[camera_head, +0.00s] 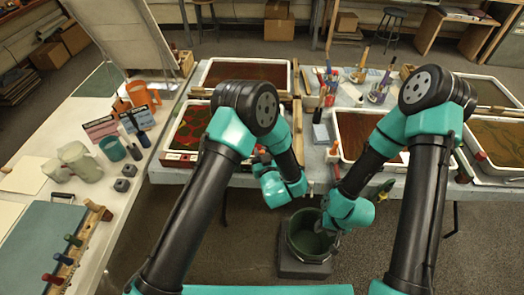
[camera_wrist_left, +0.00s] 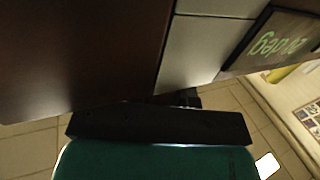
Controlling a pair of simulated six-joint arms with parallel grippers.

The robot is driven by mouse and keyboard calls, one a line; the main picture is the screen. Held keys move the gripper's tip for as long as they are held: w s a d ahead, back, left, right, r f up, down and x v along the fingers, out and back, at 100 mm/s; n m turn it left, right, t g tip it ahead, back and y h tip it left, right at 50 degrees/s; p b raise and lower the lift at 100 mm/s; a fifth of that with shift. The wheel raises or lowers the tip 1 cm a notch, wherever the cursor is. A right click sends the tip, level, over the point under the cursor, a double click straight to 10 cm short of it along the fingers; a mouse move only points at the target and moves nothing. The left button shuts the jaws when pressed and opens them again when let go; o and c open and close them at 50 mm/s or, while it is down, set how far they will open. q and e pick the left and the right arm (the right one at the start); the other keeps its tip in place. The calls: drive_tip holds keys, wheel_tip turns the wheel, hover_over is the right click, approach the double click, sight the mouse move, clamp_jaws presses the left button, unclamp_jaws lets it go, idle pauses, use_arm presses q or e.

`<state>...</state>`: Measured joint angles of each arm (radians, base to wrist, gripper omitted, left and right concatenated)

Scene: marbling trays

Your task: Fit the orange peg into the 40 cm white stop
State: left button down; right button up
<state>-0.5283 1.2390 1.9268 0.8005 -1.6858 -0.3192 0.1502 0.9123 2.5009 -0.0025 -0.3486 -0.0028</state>
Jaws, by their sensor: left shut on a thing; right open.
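My left gripper (camera_head: 263,160) is low over the near edge of the middle table, by the right corner of the red-and-green tray. It is shut on a small orange-red thing (camera_head: 257,152), mostly hidden by the gripper; I cannot tell for sure that it is the orange peg. My right gripper (camera_head: 326,228) is open over a dark green bucket (camera_head: 295,240) on the floor. I cannot pick out the 40 cm white stop. The left wrist view is dark and shows no fingertips or held thing clearly.
White-rimmed trays (camera_head: 164,155) stand on the middle table, with jars of brushes (camera_head: 378,93) between them. A wooden rail (camera_head: 80,252) with coloured pegs lies on the left table, near pitchers (camera_head: 80,160) and cups. A floor gap separates the tables.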

use_arm(q)
drive_tip(key=shift+f, duration=0.1)
drive_tip(key=c, duration=0.9)
unclamp_jaws()
drive_tip(key=shift+c, duration=0.2)
drive_tip(key=v, duration=1.7)
drive_tip(key=shift+s, duration=0.25)
drive_tip(key=shift+d, duration=0.1)
